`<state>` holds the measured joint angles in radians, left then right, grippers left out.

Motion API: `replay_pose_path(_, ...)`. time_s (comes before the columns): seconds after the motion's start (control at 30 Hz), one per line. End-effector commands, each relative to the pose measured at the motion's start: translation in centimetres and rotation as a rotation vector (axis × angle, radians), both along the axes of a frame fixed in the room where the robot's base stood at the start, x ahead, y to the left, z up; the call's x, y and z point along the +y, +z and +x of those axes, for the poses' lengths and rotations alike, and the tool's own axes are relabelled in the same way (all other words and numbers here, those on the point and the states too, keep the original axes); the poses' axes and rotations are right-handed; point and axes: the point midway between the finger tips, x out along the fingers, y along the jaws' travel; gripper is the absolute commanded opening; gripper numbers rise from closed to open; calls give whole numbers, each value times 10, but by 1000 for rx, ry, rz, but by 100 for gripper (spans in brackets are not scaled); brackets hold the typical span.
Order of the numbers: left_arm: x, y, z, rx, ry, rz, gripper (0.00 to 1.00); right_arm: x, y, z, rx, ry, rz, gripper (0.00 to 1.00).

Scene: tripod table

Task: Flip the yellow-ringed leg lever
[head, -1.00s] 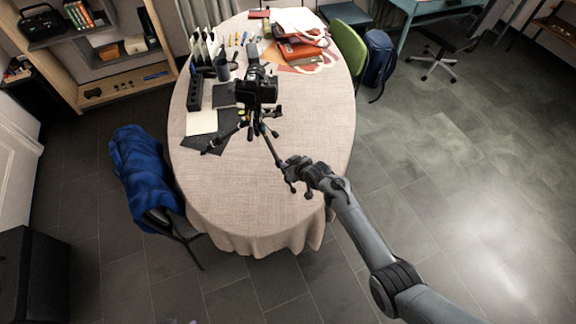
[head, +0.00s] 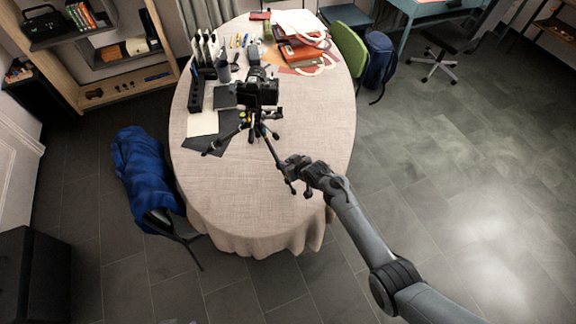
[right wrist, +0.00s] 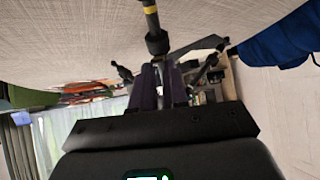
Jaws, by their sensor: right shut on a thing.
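A black camera (head: 258,92) sits on a tripod that stands on the cloth-covered table. One tripod leg (head: 268,146) slopes toward the front right, to my right gripper (head: 287,167). In the right wrist view, the leg has a yellow ring (right wrist: 150,9) and a dark clamp (right wrist: 157,43) just beyond my right fingertips (right wrist: 163,72). My right gripper is shut on the yellow-ringed leg at this clamp. The lever itself is hard to make out between the fingers. My left gripper is not in view.
The front of the table (head: 235,195) is clear. A dark mat (head: 205,146), a pale sheet (head: 202,123) and a black organizer (head: 196,92) lie left of the tripod. Orange books (head: 300,52) are at the back. A chair with a blue cloth (head: 145,170) stands at left.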

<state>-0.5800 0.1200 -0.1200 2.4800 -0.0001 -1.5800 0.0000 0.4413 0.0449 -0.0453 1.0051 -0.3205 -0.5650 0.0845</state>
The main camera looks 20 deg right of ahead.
Motion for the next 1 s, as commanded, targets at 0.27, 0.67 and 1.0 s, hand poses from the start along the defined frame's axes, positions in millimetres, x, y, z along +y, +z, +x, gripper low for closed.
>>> replay_pose_path(0.27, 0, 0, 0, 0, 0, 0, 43, 1, 4, 3, -7, 0, 1, 4)
replay_pose_path(0.67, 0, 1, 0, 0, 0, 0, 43, 2, 6, 6, -7, 0, 1, 4)
replay_pose_path(1.0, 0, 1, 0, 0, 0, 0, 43, 2, 6, 7, -5, 0, 1, 0)
